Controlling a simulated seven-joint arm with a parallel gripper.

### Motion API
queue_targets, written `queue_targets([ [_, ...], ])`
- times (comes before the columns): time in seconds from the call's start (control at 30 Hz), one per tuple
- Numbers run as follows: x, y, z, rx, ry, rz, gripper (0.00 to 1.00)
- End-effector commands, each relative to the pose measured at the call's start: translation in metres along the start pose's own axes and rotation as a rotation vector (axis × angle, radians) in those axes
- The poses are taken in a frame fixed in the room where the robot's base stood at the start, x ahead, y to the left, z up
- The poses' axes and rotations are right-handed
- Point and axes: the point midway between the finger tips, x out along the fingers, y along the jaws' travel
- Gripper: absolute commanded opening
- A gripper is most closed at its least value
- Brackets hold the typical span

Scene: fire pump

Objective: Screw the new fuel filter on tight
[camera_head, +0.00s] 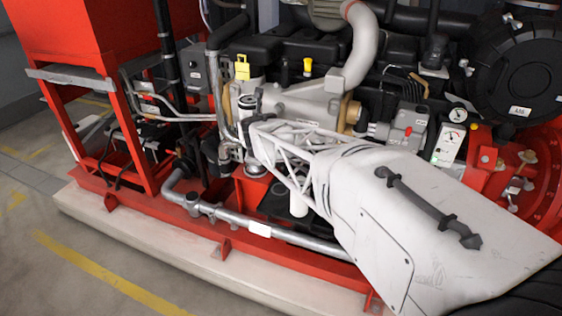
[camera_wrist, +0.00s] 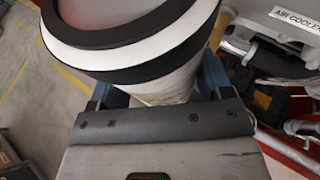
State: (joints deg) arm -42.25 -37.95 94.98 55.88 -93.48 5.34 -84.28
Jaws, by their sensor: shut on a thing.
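The fuel filter (camera_wrist: 135,52) fills the top of the wrist view. It is a wide cylinder with black and white bands and a pale body. My gripper (camera_wrist: 155,92) is shut on it, with one blue finger on each side of the body. In the head view the filter (camera_head: 248,104) is a small white and black cylinder at the engine's left end. My gripper (camera_head: 253,128) is at the end of the white arm there and is largely hidden. The filter's seat and thread are hidden, so I cannot tell whether it is seated.
A white cylinder (camera_head: 299,204) stands below my arm, near the silver pipe (camera_head: 270,228) along the red base frame. The red tank stand (camera_head: 118,130) is to the left. Engine pipes and a yellow cap (camera_head: 242,67) are close behind. The floor at front left is clear.

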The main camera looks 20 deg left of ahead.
Motion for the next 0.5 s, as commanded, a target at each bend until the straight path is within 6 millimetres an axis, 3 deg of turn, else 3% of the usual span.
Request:
queue_targets([
  [0.23,0.006,0.003,-0.015,0.019,0.001,-0.051,0.33],
  [0.5,0.017,0.007,-0.05,0.069,0.002,-0.169,0.33],
])
